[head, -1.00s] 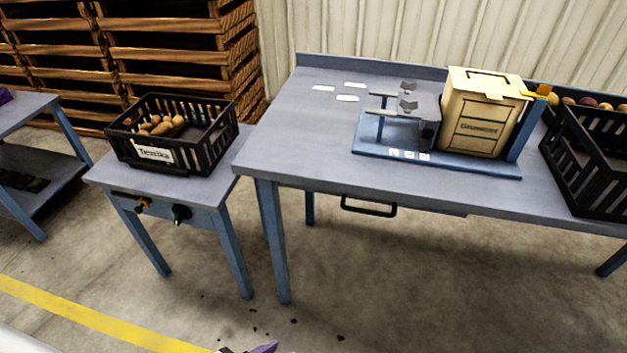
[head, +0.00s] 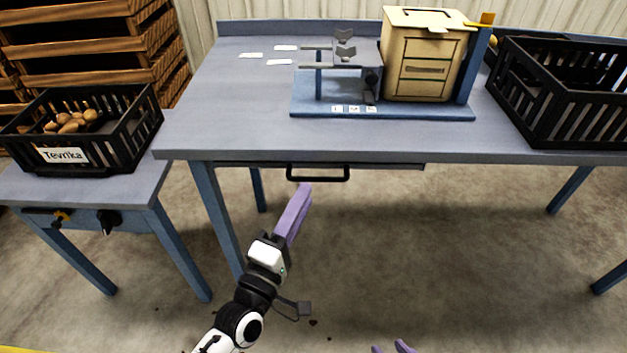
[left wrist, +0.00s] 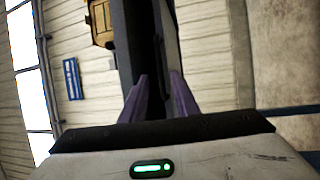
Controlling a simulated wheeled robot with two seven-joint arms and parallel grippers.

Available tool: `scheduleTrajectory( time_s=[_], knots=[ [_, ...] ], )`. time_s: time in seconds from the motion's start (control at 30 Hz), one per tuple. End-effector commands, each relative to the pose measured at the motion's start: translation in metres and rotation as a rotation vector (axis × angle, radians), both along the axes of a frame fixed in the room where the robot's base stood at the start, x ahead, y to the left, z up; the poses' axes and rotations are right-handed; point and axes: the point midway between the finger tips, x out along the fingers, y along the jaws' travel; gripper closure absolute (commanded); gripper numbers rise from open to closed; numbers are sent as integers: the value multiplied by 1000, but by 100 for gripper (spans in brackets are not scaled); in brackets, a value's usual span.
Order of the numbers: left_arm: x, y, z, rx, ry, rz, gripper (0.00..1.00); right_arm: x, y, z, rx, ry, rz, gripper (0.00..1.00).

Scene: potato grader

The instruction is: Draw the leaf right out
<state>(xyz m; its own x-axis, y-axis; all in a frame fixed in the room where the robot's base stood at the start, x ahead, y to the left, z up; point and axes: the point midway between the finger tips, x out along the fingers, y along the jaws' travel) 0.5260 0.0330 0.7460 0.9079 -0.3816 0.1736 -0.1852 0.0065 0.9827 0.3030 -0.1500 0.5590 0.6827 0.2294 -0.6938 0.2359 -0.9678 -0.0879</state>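The leaf (head: 400,166) is a thin slab under the front edge of the big grey table, with a black bar handle (head: 318,178) on its front. It appears pushed in under the tabletop. My left gripper (head: 304,188) has purple fingers pointing up at the handle, just below and in front of it. In the left wrist view its fingers (left wrist: 161,90) stand apart, with a dark upright band beyond them; I cannot tell whether they touch the handle. My right gripper (head: 393,347) shows only its purple fingertips at the bottom edge, spread apart and empty.
On the table (head: 230,115) stand a blue-based device (head: 420,112) with a wooden box (head: 425,55), several white cards, and a black crate (head: 570,125) at right. A smaller table (head: 95,190) with a crate of potatoes (head: 125,140) is at left. The floor before the table is clear.

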Motion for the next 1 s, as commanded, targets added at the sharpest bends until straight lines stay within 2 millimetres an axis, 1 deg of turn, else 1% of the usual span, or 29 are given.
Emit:
scheduleTrajectory(
  time_s=[0.03, 0.1, 0.3, 0.5, 0.73, 0.9, 1.0],
  knots=[
    [11, -5, 3, -1, -3, 1, 72, 0, 0, -1, -1, 0, 1, 69],
    [22, -9, 5, 0, -2, 0, 72, 0, -1, -3, -1, 0, 1, 69],
    [48, -20, 8, 2, 0, 0, 72, 1, -1, -5, -1, 0, 0, 69],
    [57, -24, 10, 4, 2, 0, 72, 2, -2, -5, -2, -4, 0, 69],
    [57, -24, 10, 4, 2, 0, 72, 3, -2, -4, -2, -4, 0, 69],
    [57, -24, 11, 4, -2, 1, 100, 3, -2, -4, -2, -5, -1, 69],
    [57, -24, 12, 3, -3, 1, 100, 3, -2, -4, -2, -5, -1, 69]
  ],
)
